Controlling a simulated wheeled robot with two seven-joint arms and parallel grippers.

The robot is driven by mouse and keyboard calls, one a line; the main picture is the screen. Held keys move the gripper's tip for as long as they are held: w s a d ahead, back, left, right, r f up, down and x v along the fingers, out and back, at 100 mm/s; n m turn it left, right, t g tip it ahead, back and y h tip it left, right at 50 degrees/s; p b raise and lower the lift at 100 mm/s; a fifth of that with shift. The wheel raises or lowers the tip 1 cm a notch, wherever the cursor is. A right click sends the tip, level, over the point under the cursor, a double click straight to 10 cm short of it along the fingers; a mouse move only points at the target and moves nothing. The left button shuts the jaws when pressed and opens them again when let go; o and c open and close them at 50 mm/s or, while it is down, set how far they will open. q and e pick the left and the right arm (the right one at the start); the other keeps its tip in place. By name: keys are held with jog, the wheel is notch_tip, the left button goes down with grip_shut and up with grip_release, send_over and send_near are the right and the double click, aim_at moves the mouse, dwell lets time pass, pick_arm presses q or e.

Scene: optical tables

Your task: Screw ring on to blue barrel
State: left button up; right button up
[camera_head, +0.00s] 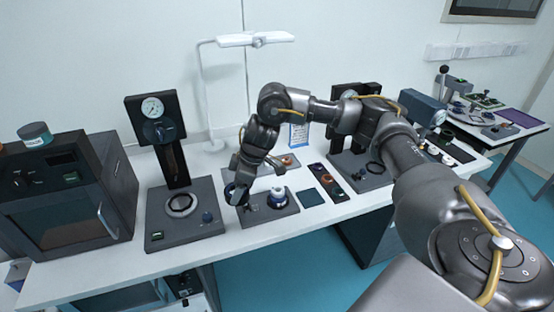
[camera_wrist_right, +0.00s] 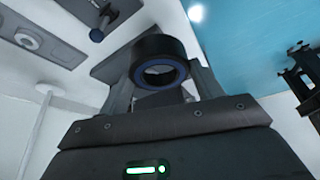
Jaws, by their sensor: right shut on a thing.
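My right gripper (camera_head: 240,195) reaches over the table from the right, pointing down at the left edge of a dark square plate (camera_head: 264,217). In the right wrist view the right gripper (camera_wrist_right: 162,78) is shut on a black ring (camera_wrist_right: 157,48) with a blue inner rim, held between its two fingers. A short barrel (camera_head: 278,196), white on top with a blue band, stands on the dark plate just right of the gripper in the head view. The ring is apart from the barrel. My left gripper is not in view.
A dark oven-like box (camera_head: 70,195) is further left. A lamp (camera_head: 207,100) rises behind.

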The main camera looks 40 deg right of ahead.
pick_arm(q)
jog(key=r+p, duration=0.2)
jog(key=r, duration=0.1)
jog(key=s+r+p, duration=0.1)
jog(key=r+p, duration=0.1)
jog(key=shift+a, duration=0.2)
pick_arm(e)
jog(key=w+d+f, duration=0.1)
jog(key=d, duration=0.7)
jog(key=w+d+f+m, duration=0.1)
jog(key=d+f, duration=0.1)
jog(key=d, duration=0.7)
jog(key=shift+w+d+f, duration=0.2)
jog(key=shift+w+f, duration=0.05)
jog(key=shift+w, duration=0.05)
pick_arm(q)
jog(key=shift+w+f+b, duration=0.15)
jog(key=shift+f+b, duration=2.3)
jog(key=shift+b, duration=0.05)
pick_arm(e)
send_over(276, 189)
jog(key=shift+s+d+f, duration=0.15)
jog(key=shift+f, duration=0.6)
jog(key=shift+s+d+f, duration=0.1)
jog(key=shift+s+f, duration=0.05)
jog(key=shift+f, duration=0.6)
jog(key=shift+s+d+f, duration=0.15)
jog(key=shift+f, duration=0.6)
jog(key=shift+s+f, duration=0.1)
jog(key=shift+f, duration=0.55)
